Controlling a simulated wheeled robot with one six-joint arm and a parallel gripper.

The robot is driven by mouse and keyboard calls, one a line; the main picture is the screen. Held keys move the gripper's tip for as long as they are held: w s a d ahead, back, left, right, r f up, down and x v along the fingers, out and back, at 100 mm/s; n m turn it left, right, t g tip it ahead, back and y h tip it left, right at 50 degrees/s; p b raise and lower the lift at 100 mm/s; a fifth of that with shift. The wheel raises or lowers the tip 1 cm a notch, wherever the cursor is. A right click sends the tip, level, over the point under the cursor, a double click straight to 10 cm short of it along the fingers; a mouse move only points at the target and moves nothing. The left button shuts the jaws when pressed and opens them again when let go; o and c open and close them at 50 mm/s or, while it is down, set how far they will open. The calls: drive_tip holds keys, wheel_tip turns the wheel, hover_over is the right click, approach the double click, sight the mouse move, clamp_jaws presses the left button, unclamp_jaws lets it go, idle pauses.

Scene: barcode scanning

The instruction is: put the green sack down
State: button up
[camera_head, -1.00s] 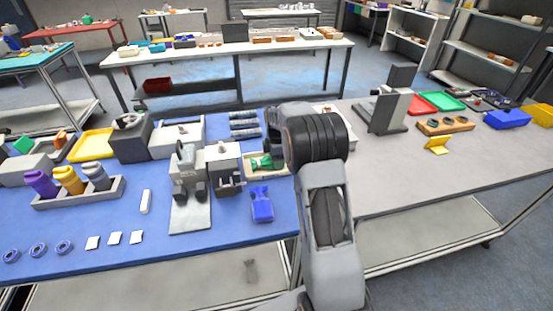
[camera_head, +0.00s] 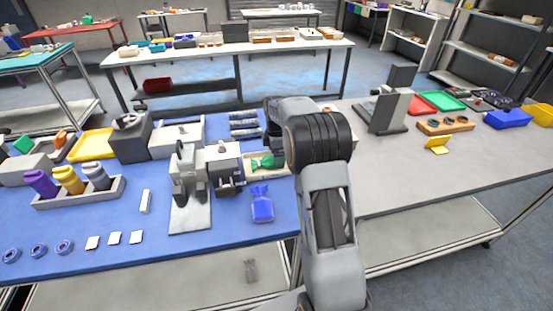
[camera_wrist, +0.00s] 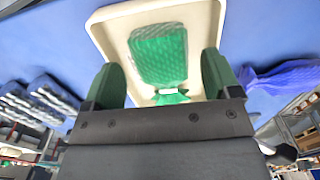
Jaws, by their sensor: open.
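The green sack (camera_wrist: 160,55) lies in a cream tray (camera_wrist: 113,20) in the wrist view, its tied neck toward my gripper. In the head view the sack (camera_head: 266,162) shows in the tray (camera_head: 281,172) on the blue table, partly behind my arm. My gripper (camera_wrist: 160,75) is open, with one dark green finger on each side of the sack's lower end. I cannot tell whether either finger touches it. In the head view the gripper's fingers are hidden behind my arm.
A blue sack (camera_head: 262,206) stands just in front of the tray. Grey fixtures (camera_head: 190,190) stand to the left. Dark grey rolls (camera_head: 244,124) lie behind the tray. The grey table (camera_head: 400,170) on the right has open surface at its front.

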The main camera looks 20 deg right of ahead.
wheel_tip(320, 180, up, 8)
drive_tip(key=r, duration=0.1)
drive_tip(key=s+a+r+m+t, duration=0.1)
drive_tip(key=s+a+r+m, duration=0.3)
drive_tip(key=s, duration=0.2)
drive_tip(key=s+a+f+m+t, duration=0.1)
drive_tip(key=s+a+m, duration=0.1)
drive_tip(key=s+m, duration=0.2)
drive_tip(key=s+a+f+m+t, duration=0.1)
drive_tip(key=s+a+f+m, duration=0.1)
drive_tip(key=s, duration=0.7)
drive_tip(key=s+a+f+m, duration=0.1)
drive_tip(key=s+a+m, duration=0.2)
drive_tip(key=s+m, duration=0.2)
drive_tip(key=s, duration=0.2)
drive_tip(key=shift+s+a+f+m+t, duration=0.25)
drive_tip(key=shift+s+a+m+t, duration=0.05)
drive_tip(key=shift+a+m+t, duration=0.1)
drive_tip(key=shift+c, duration=0.5)
